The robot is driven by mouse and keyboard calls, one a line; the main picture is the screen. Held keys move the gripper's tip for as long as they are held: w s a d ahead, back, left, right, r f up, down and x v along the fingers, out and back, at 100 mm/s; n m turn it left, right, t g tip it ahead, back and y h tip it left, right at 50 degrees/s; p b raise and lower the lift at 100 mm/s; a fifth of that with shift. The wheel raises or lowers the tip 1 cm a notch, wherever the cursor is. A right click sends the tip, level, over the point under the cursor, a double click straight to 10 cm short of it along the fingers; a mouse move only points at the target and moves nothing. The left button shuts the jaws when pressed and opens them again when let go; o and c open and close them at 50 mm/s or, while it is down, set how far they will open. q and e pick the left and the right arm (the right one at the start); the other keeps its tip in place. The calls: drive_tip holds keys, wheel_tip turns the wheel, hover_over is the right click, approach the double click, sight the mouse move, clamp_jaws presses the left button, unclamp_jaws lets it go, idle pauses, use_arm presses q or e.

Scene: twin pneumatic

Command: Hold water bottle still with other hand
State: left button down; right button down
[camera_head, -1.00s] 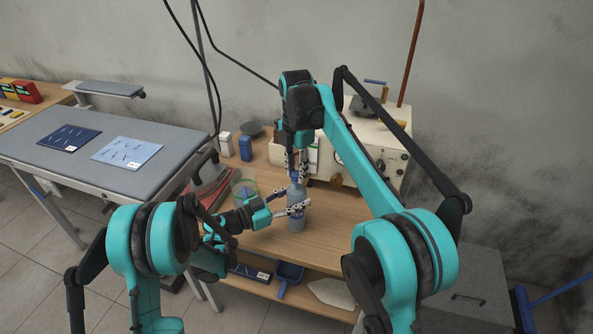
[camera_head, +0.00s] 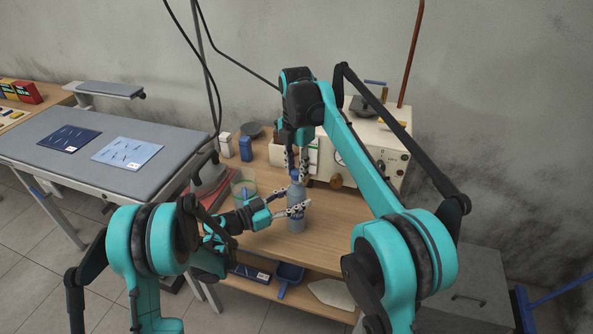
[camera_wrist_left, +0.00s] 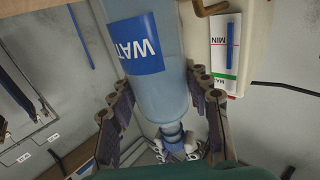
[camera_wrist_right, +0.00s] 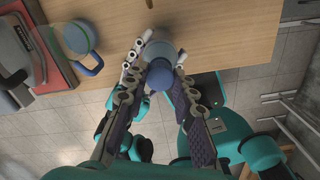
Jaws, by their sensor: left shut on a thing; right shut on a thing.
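The clear blue water bottle (camera_head: 296,224) stands upright on the wooden bench, near its front edge. My left gripper (camera_head: 294,200) comes in from the left and is shut around the bottle's body. In the left wrist view its fingers flank the bottle (camera_wrist_left: 165,92), with the blue label (camera_wrist_left: 137,42) beyond them. My right gripper (camera_head: 297,177) comes down from above and is shut on the blue cap (camera_wrist_right: 160,76). Its fingers lie on both sides of the cap in the right wrist view. The bottle's base is hidden in both wrist views.
A cream machine (camera_head: 380,140) with a gauge is behind my right arm. The bench top right of the bottle (camera_head: 335,225) is clear.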

sight(297, 172)
drive_tip(key=shift+r, duration=0.7)
drive_tip(key=shift+r, duration=2)
use_arm(q)
drive_tip(key=c, duration=0.6)
unclamp_jaws()
drive_tip(key=shift+c, duration=0.2)
